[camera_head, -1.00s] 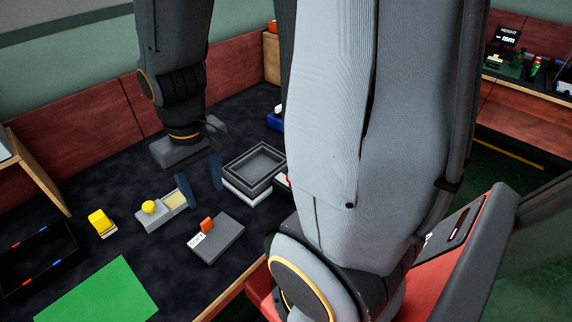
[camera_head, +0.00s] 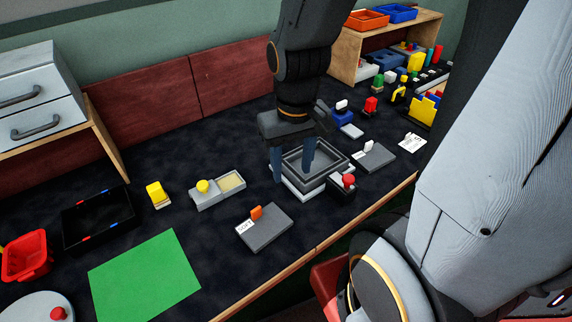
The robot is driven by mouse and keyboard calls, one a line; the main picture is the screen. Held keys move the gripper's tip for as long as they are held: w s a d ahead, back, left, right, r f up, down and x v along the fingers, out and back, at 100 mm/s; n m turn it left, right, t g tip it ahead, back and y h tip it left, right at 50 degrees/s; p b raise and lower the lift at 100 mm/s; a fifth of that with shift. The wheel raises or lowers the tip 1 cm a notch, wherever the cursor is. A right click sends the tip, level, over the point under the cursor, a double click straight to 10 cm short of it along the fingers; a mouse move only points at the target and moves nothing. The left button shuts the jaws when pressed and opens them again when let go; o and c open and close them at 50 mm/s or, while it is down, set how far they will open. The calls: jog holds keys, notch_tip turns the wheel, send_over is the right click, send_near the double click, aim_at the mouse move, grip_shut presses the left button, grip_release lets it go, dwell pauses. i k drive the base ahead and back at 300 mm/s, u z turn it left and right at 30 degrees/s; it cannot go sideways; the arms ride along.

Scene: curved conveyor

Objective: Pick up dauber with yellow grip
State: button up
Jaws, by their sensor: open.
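A round yellow knob (camera_head: 203,187), which looks like the dauber's grip, stands upright on the left end of a grey holder (camera_head: 208,201) with a pale yellow pad at its right end. Its lower part is hidden in the holder. A separate yellow block (camera_head: 155,191) on a pale base lies just left of it. My gripper (camera_head: 293,174) points down with its two blue fingers apart and nothing between them. It is to the right of the yellow knob, in front of or over a dark grey tray (camera_head: 340,158). Its exact height cannot be told.
A grey block with an orange tab (camera_head: 257,213) stands near the front edge, and a red-knobbed item (camera_head: 348,182) stands by the tray. A green mat (camera_head: 145,280) and a black box (camera_head: 98,228) lie left. A drawer unit (camera_head: 38,95) is back left.

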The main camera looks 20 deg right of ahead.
aim_at(160, 198)
jog(key=u, duration=0.05)
jog(key=k, duration=0.25)
jog(key=u, duration=1.15)
jog(key=i, duration=0.5)
